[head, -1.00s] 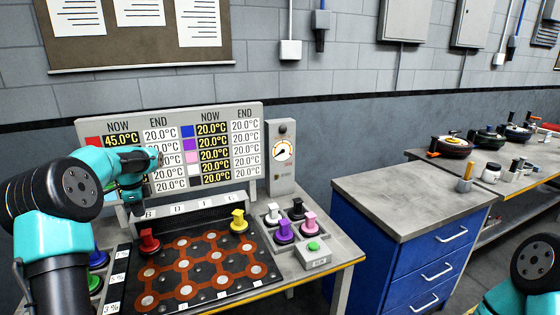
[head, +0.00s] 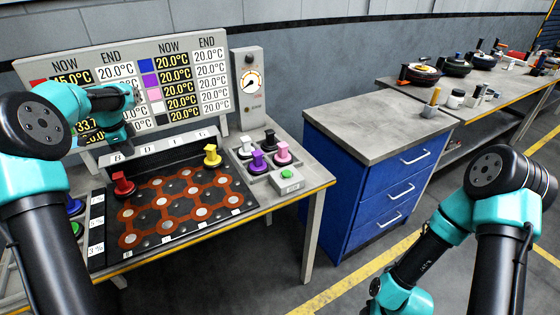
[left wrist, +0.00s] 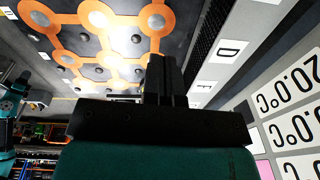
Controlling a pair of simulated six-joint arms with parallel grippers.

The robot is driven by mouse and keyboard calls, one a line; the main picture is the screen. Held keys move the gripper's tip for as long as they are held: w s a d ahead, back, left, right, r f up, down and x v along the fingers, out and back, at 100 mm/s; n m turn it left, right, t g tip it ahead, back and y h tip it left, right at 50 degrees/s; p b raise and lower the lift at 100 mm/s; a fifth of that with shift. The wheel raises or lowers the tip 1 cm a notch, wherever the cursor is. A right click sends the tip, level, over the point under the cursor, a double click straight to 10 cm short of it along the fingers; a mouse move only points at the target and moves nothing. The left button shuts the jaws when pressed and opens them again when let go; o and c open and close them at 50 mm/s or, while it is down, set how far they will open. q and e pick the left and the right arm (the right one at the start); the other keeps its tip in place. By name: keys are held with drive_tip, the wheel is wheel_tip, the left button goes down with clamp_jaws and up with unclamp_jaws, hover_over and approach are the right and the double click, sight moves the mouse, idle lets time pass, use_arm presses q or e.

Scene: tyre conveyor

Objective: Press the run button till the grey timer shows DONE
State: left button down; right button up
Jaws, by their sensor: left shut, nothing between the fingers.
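The run button is a green button (head: 287,173) on a small light grey box at the right end of the bench, and nothing touches it. The grey timer (head: 251,84) is an upright grey box with a round white dial, beside the temperature board. I cannot read DONE on it. My left gripper (head: 124,146) is over the back left of the peg board, well left of the button. Its black fingers (left wrist: 166,82) are closed together and empty in the left wrist view. My right arm is at the right; its gripper does not show.
The temperature board (head: 222,115) stands behind the peg board (head: 190,228). Red (head: 122,184) and yellow (head: 212,156) knobbed pieces stand on it. A blue drawer cabinet (head: 345,190) is to the right.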

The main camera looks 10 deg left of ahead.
use_arm(q)
drive_tip(key=w+d+m+t+h, duration=0.15)
drive_tip(key=w+d, duration=0.45)
drive_tip(key=d, duration=0.6)
drive_tip(key=r+m+t+h, duration=0.1)
drive_tip(key=m+t+h, duration=0.3)
drive_tip(key=m+h, duration=0.1)
hover_over(287, 173)
drive_tip(key=shift+f, duration=0.15)
drive_tip(key=shift+f, duration=4.25)
drive_tip(key=shift+f, duration=0.15)
drive_tip(key=shift+f, duration=0.25)
